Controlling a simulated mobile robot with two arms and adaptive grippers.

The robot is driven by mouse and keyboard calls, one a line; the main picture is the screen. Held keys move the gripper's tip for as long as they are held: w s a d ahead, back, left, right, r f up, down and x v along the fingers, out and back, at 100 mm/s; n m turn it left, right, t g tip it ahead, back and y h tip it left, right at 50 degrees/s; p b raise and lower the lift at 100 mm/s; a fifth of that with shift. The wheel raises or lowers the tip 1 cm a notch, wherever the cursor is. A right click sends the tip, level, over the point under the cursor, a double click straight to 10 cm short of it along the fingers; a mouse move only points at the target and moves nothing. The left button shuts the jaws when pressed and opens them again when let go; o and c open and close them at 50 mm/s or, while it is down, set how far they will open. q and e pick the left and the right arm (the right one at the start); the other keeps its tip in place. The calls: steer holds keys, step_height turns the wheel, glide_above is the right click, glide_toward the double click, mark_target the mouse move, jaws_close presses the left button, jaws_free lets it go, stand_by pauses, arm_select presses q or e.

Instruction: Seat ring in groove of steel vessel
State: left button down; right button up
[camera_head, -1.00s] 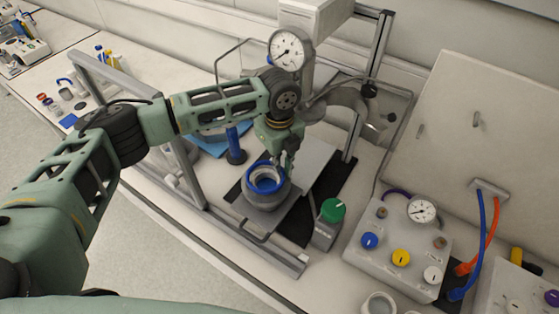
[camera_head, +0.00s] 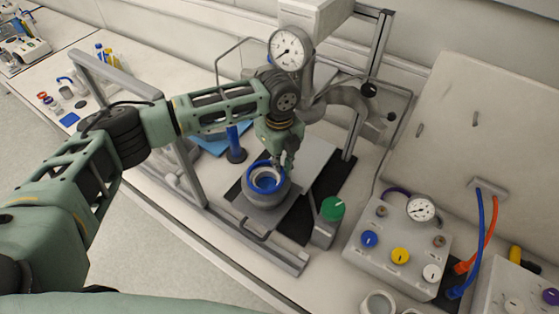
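The steel vessel (camera_head: 262,199) stands on a grey plate in the middle of the metal frame. A blue ring (camera_head: 252,181) lies at the top of the vessel, around its opening. From here I cannot tell whether it sits fully down in the groove. My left gripper (camera_head: 284,163) points down just above the far right side of the ring. Its fingers are small and partly overlap the ring's edge, so I cannot tell whether they touch it or how far they are open. My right gripper is not in view.
A grey block with a green knob (camera_head: 332,208) stands right of the vessel. A control box (camera_head: 385,259) with coloured knobs is farther right. A blue post (camera_head: 235,146), a pressure gauge (camera_head: 287,48) and frame bars (camera_head: 190,181) surround the working spot.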

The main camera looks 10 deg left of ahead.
arm_select(q)
steer(key=c, duration=1.9)
jaws_free()
steer(key=shift+c, duration=0.2)
steer(key=shift+o, duration=0.4)
step_height(320, 180, up, 8)
steer(key=shift+f, duration=0.25)
